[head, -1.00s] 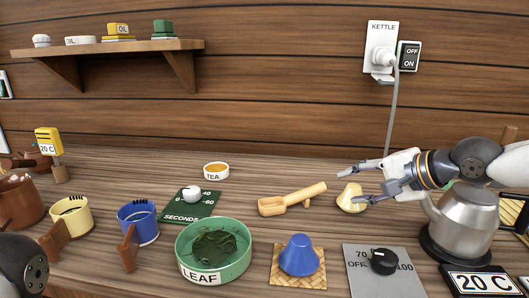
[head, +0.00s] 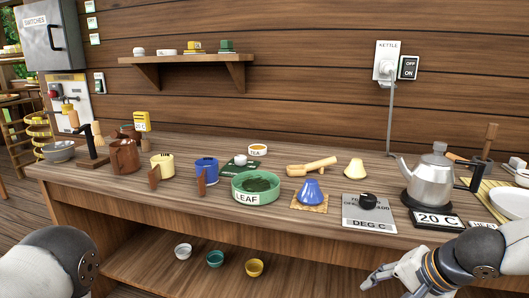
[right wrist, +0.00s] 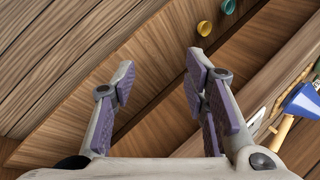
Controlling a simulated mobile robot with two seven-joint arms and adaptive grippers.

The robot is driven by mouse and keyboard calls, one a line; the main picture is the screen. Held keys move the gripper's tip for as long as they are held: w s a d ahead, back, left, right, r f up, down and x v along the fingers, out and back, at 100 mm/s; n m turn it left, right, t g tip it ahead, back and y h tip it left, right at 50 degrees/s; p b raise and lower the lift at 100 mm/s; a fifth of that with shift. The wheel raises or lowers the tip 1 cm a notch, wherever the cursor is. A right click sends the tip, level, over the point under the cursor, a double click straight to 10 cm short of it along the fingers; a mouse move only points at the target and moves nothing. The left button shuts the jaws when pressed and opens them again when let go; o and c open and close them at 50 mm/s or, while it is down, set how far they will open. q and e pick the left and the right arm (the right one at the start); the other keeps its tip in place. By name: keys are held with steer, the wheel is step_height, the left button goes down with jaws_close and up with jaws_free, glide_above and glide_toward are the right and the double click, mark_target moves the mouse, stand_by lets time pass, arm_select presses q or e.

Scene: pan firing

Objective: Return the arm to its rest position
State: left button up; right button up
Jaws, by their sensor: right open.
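My right gripper (head: 378,283) is low at the bottom right of the head view, in front of the counter and below its top. In the right wrist view the right gripper (right wrist: 158,75) has its two purple-padded fingers apart, with nothing between them. My left arm shows only as a rounded link at the bottom left of the head view; its gripper is out of the picture.
The counter's front edge lies above and behind my right gripper. A lower shelf (head: 150,268) holds small white, green and yellow cups. The temperature dial panel (head: 369,213) and 20 C sign (head: 437,220) stand near the front edge. Blue (head: 206,170) and yellow (head: 162,166) mugs stand left.

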steer(key=s+f+n+g+h, duration=0.3)
steer(key=s+f+n+g, duration=0.15)
steer(key=s+f, duration=1.3)
steer(key=s+n+g, duration=0.1)
steer(key=s+n, duration=0.1)
steer(key=s, duration=0.8)
steer(key=s+a+f+n+g, duration=0.1)
steer(key=s+n+g, duration=0.1)
steer(key=s, duration=0.9)
steer(key=shift+s+a+n, duration=0.2)
steer(key=shift+a+n, duration=0.1)
steer(key=shift+n, duration=0.15)
